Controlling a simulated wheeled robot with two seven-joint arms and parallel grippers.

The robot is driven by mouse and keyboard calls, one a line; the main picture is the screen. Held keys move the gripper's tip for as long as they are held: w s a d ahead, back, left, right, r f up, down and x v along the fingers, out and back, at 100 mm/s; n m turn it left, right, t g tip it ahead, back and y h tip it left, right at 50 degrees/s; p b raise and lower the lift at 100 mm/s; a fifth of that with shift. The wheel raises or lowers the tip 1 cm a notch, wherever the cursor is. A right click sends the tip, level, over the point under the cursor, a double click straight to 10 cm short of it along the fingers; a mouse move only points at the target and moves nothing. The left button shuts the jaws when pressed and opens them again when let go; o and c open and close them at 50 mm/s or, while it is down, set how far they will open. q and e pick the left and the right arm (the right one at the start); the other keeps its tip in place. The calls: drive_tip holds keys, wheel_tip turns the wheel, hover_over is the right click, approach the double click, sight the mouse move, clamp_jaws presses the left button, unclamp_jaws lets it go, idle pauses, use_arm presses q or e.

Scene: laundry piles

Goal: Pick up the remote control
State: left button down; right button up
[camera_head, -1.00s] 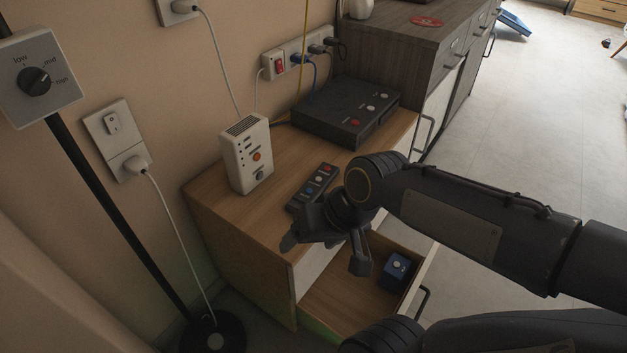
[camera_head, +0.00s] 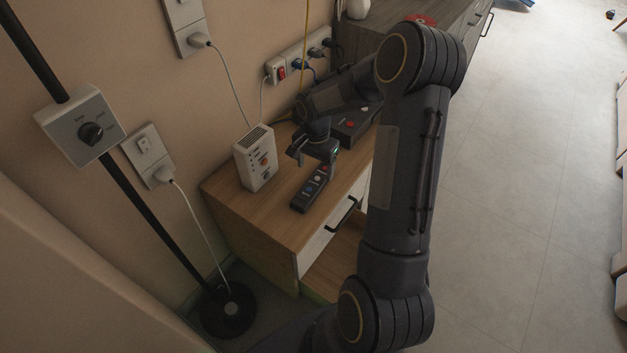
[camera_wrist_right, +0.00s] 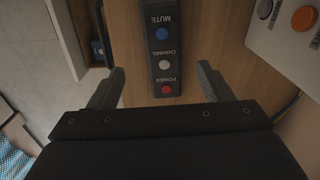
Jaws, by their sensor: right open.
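The remote control (camera_head: 311,188) is a slim black bar lying flat on the wooden cabinet top. In the right wrist view the remote (camera_wrist_right: 163,50) shows blue, white and red buttons labelled MUTE, CHANNEL and POWER. My right gripper (camera_head: 313,162) is above the remote's far end, pointing down. In the wrist view the open fingers (camera_wrist_right: 158,88) stand on either side of the remote with nothing between them gripped. My left gripper is not in view.
A white box device (camera_head: 254,158) stands upright just left of the remote. A black box (camera_head: 352,124) sits behind, partly hidden by my arm. The drawer (camera_head: 333,262) below is pulled out. A power strip (camera_head: 300,62) with cables is on the wall.

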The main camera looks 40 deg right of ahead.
sight(313, 184)
drive_tip(key=f, duration=0.2)
drive_tip(key=f+b, duration=0.1)
drive_tip(key=f, duration=0.4)
drive_tip(key=shift+w+a, duration=0.1)
drive_tip(key=shift+w, duration=0.15)
drive_tip(key=shift+c, duration=0.4)
drive_tip(key=c, duration=1.1)
drive_tip(key=shift+o, duration=0.2)
drive_tip(key=shift+r, duration=0.1)
